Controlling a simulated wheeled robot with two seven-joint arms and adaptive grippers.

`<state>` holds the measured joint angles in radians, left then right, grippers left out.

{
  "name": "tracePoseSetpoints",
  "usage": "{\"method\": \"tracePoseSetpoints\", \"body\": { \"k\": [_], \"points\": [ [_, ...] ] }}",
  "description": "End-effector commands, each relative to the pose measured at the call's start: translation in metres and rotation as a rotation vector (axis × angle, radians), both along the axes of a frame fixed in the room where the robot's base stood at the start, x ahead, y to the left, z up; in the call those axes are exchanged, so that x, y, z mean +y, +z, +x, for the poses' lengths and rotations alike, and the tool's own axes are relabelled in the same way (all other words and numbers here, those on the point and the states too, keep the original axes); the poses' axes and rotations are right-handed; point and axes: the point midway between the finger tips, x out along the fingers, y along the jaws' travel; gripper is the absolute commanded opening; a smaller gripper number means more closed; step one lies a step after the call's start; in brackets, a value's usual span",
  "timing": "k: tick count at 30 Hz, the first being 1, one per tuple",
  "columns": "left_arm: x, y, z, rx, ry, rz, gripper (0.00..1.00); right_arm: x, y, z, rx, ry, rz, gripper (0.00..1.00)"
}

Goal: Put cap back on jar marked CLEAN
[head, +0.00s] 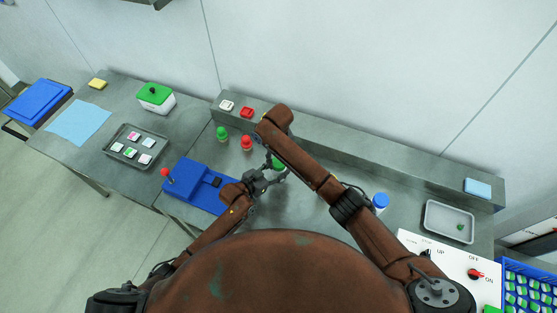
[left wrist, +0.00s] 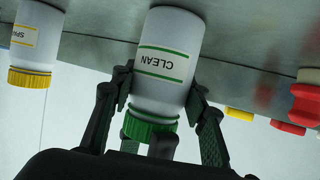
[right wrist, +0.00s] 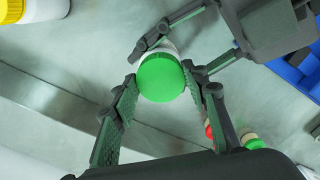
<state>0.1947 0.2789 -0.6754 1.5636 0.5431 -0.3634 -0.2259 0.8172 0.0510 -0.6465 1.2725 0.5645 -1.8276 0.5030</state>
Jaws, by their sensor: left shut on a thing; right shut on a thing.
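The white jar marked CLEAN (left wrist: 172,38) stands on the bench, and its label shows upside down in the left wrist view. My left gripper (head: 266,180) is shut around the jar's body; its fingers also flank the jar in the right wrist view. The green cap (right wrist: 161,78) is at the jar's mouth, in line with it; I cannot tell how tightly it sits. It also shows in the left wrist view (left wrist: 150,127). My right gripper (right wrist: 170,95) is shut on the cap from above, one finger on each side. The head view shows the cap (head: 279,164) partly hidden.
A white jar with a yellow cap (left wrist: 30,78) stands nearby, its label partly cut off. A blue-capped bottle (head: 380,202) is to the right. Green (head: 221,133) and red (head: 246,143) items stand to the left, behind a blue device (head: 196,186). A grey tray (head: 432,228) lies far right.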

Motion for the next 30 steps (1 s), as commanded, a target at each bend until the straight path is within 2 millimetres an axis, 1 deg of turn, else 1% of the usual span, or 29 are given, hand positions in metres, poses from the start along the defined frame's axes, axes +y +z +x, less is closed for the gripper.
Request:
{"method": "tracePoseSetpoints", "body": {
  "k": [1,8,9,12,15,18,21,29,30],
  "points": [
    [-0.0016,-0.0012,-0.0017,0.002,-0.003,0.001,0.0,0.0041,0.0002,-0.0005,0.001,-0.114,0.008,0.31],
    [-0.0022,-0.0013,-0.0022,0.003,-0.004,0.0,0.0,0.0061,0.0003,0.0006,0.002,-0.72,0.008,0.31],
    [-0.0023,-0.0013,-0.0023,0.003,-0.005,0.0,0.0,0.0062,0.0003,0.0009,0.002,-0.828,0.008,0.31],
    [-0.0027,-0.0013,-0.0025,0.003,-0.005,0.0,0.0,0.0061,0.0008,0.0022,0.001,-1.086,0.008,0.31],
    [-0.0029,-0.0014,-0.0028,0.003,-0.006,0.0,0.0,0.0055,0.001,0.0034,-0.001,-1.297,0.007,0.31],
    [-0.0031,-0.0014,-0.003,0.003,-0.006,0.0,0.0,0.0043,0.001,0.0043,-0.002,-1.435,0.006,0.31],
    [-0.0032,-0.0015,-0.0032,0.003,-0.006,0.0,0.0,0.0031,0.0009,0.0048,-0.005,-1.498,0.005,0.31],
    [-0.0035,-0.0017,-0.0034,0.004,-0.006,0.0,0.0,0.0024,0.0015,0.0058,-0.009,-1.509,0.006,0.31],
    [-0.0036,-0.0017,-0.0035,0.004,-0.006,0.0,0.0,0.0025,0.0016,0.0059,-0.009,-1.508,0.006,0.42]
  ]
}}
